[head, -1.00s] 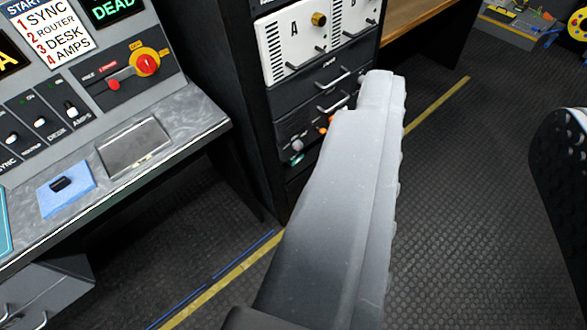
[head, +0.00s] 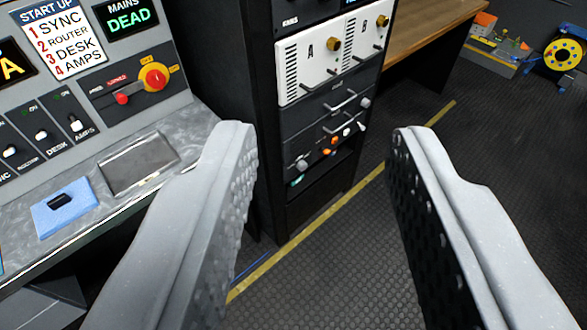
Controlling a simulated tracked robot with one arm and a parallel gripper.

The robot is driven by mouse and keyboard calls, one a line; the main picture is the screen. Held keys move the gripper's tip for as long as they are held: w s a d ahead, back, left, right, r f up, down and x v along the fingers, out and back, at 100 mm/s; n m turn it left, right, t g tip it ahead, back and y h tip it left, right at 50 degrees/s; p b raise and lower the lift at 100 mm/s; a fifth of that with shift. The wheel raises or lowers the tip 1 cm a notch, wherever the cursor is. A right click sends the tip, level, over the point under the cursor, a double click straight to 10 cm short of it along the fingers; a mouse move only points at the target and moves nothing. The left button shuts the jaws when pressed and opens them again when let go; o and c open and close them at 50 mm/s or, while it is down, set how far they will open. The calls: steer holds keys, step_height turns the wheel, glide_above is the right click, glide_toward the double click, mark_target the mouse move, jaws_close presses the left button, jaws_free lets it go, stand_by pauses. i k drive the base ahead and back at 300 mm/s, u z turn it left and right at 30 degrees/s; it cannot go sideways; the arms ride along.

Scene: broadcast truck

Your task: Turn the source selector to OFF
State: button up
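My gripper (head: 323,132) is open and empty, its two grey fingers wide apart with dark ridged pads facing each other. It points towards the rack and floor. On the sloped console at upper left, a red rotary knob (head: 155,78) sits on a yellow plate. The plate's lettering is too small to read surely. No control is readably labelled as the source selector, so I cannot tell whether this knob is it. The left finger is below and right of the knob, not touching it.
A "MAINS DEAD" display (head: 127,18) and a start-up list (head: 57,35) are above the console switches (head: 40,135). A blue pad (head: 66,212) lies on the desk ledge. A rack (head: 312,65) with A and B modules stands centre.

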mark_target(302, 165)
steer(key=i, duration=1)
steer(key=u, duration=0.85)
steer(key=k, duration=1.35)
steer(key=z, duration=0.6)
steer(key=i, duration=1)
steer(key=u, duration=0.05)
